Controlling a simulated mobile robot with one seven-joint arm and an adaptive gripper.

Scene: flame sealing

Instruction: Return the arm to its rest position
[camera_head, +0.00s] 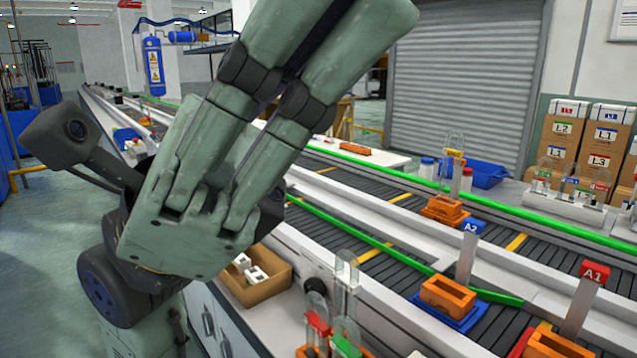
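My gripper (335,22) is raised large in the foreground. Its thick grey-green fingers point to the upper right and reach the top edge of the picture. The fingers lie close side by side with a narrow dark gap between them. The tips are partly cut off, so I cannot tell whether they meet. No object shows between them. The gripper is close to the camera and covers part of the conveyor line behind it. My wrist camera (75,130) sticks out at the left.
A conveyor (395,262) with green rails runs diagonally behind. Orange holders (448,296) stand on it near signs A2 (472,228) and A1 (595,272). A cardboard tray (275,289) with white parts and clear tubes (346,272) stand below right. Stacked boxes (600,135) are at right. Floor at left is open.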

